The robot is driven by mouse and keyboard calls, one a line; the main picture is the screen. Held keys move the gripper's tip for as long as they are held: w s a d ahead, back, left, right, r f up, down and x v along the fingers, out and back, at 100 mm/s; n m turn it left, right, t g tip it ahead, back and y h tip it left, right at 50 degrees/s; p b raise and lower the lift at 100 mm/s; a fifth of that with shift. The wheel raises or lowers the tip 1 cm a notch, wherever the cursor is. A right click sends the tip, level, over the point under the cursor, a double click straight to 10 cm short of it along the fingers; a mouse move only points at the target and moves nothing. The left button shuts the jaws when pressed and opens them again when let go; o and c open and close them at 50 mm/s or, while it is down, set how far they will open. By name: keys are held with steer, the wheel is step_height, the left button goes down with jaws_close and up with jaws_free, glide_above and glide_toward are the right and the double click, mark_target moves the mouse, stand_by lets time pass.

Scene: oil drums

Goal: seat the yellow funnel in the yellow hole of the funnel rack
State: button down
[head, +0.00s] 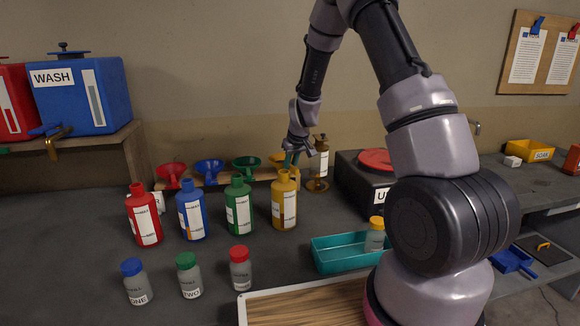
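The yellow funnel (277,160) is at the right end of the wooden funnel rack (262,174) at the back of the bench, partly hidden behind the yellow bottle and my gripper. I cannot tell whether it is seated in a hole; the yellow hole is hidden. My gripper (291,160) points down at the rack's right end, right beside the yellow funnel. Its fingertips are small and partly hidden, so I cannot tell whether they are open, shut or touching the funnel. Red (171,173), blue (209,170) and green (246,166) funnels stand along the rack to the left.
Red, blue, green and yellow bottles (284,203) stand in front of the rack. A brown-and-white dispenser (319,165) is right of my gripper, with a dark box (362,193) beyond. Capped jars (188,277) and a teal tray (335,254) are nearer.

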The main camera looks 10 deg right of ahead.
steer(key=c, duration=0.7)
jaws_free()
steer(key=shift+c, duration=0.2)
steer(key=v, duration=1)
steer(key=shift+s+r, duration=0.15)
steer(key=shift+r, duration=0.2)
steer(key=shift+s+r, duration=0.1)
steer(key=shift+r, duration=0.15)
steer(key=s+d+r+m+t+y, duration=0.1)
steer(key=s+d+r+m, duration=0.15)
steer(key=s+r, duration=1.2)
steer(key=s+r+m, duration=0.2)
steer(key=s+r, duration=0.1)
steer(key=s, duration=0.5)
steer(key=s+r+m+t, duration=0.1)
steer(key=s+r+m, duration=0.1)
steer(key=s, duration=0.6)
steer(key=shift+d+r+m+t, duration=0.3)
steer(key=shift+d+r+m, duration=0.05)
steer(key=shift+r, duration=0.3)
